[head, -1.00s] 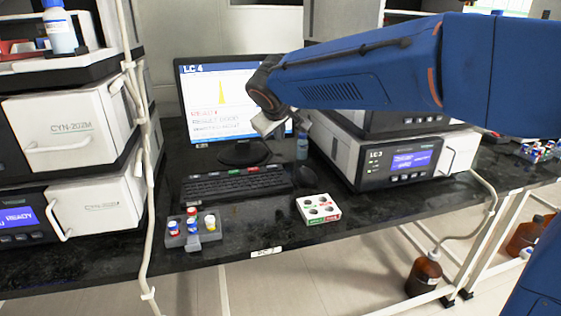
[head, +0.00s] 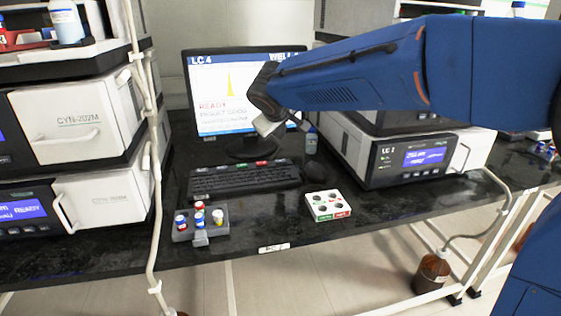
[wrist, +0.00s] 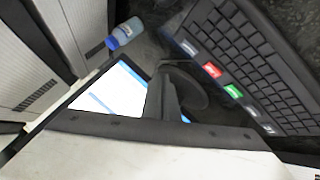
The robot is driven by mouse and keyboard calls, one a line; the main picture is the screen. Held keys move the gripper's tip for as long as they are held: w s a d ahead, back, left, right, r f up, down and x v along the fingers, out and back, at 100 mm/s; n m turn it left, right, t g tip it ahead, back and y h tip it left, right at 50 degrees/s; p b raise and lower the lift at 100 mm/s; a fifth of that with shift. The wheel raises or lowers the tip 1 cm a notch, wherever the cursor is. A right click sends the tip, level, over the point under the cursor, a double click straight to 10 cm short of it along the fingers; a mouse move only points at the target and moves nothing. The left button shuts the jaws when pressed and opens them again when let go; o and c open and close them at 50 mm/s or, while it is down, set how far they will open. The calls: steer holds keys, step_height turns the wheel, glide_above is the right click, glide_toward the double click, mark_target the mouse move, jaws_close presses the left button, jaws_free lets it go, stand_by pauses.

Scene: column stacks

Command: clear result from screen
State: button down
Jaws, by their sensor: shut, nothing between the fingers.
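The monitor screen (head: 222,118) stands at the back of the bench, labelled LC 4, with a yellow peak and red text that reads READY. Its lower part also shows in the wrist view (wrist: 112,92). The black keyboard (head: 245,182) lies in front of it. Its back row has coloured keys, among them a red key (wrist: 212,69) and a green key (wrist: 233,91). My gripper (head: 283,126) is shut and empty, above the bench in front of the screen's right part, apart from the keyboard. Its fingertips are hard to make out.
A grey rack (head: 202,229) with several capped vials is left of a white block with holes (head: 328,206). A mouse (head: 291,171) lies right of the keyboard. A blue-capped bottle (head: 311,142) stands behind. Instruments (head: 420,155) flank the workspace. The bench front is mostly clear.

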glide_above(280, 164)
steer(key=shift+s+f, duration=0.1)
steer(key=shift+f, duration=2.9)
steer(key=shift+f, duration=0.2)
steer(key=shift+f, duration=0.2)
steer(key=shift+f, duration=0.45)
stand_by(0.3)
steer(key=shift+r, duration=0.9)
step_height(280, 164, up, 5)
stand_by(0.8)
